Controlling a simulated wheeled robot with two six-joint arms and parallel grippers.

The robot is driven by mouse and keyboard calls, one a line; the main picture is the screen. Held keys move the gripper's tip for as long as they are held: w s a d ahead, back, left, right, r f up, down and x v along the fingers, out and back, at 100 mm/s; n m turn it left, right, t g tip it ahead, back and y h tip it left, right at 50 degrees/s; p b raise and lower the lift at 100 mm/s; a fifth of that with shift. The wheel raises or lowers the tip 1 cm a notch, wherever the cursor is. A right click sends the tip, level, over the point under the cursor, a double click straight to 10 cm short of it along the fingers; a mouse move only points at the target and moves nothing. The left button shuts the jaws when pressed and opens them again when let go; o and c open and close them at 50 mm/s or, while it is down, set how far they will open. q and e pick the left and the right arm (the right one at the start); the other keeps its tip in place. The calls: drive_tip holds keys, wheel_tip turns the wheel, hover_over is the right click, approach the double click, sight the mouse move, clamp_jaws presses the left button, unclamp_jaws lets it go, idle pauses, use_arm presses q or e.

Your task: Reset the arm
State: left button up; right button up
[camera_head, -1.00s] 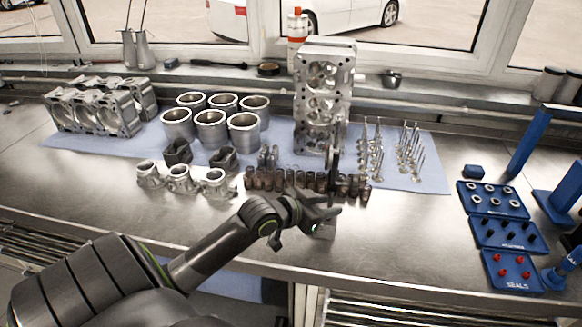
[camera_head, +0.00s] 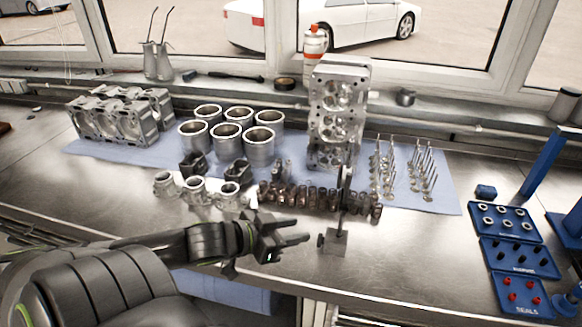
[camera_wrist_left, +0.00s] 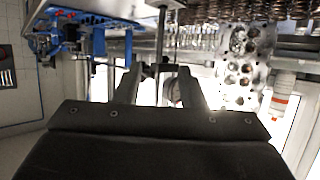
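My left gripper (camera_head: 300,246) reaches in from the left over the front of the bench. Its fingers are apart with nothing held between them, as the left wrist view shows (camera_wrist_left: 160,88). Just to its right stands a small metal stand (camera_head: 333,243) with a block base and an upright post. The post also shows beyond the fingers in the wrist view (camera_wrist_left: 161,45). The gripper looks clear of the stand. My right gripper is not in view.
On the blue mat (camera_head: 440,197) stand a cylinder head (camera_head: 338,112), cylinder liners (camera_head: 227,137), valves (camera_head: 385,170) and an engine block (camera_head: 112,122). Small dark parts (camera_head: 318,199) line the mat's front. Blue trays (camera_head: 517,257) lie at right. The bench front is clear between stand and trays.

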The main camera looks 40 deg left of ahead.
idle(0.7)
use_arm(q)
drive_tip(key=s+d+f+n+g+y, duration=0.4)
drive_tip(key=s+f+g, duration=0.5)
drive_tip(key=s+f, duration=0.65)
wheel_tip(320, 180, down, 25)
drive_tip(key=a+g+b, duration=0.1)
drive_tip(key=g, duration=0.1)
drive_tip(key=s+d+f+g+b, duration=0.1)
drive_tip(key=s+f, duration=1.4)
drive_tip(key=f, duration=0.2)
drive_tip(key=shift+s+m, duration=0.2)
drive_tip(key=shift+m, duration=0.2)
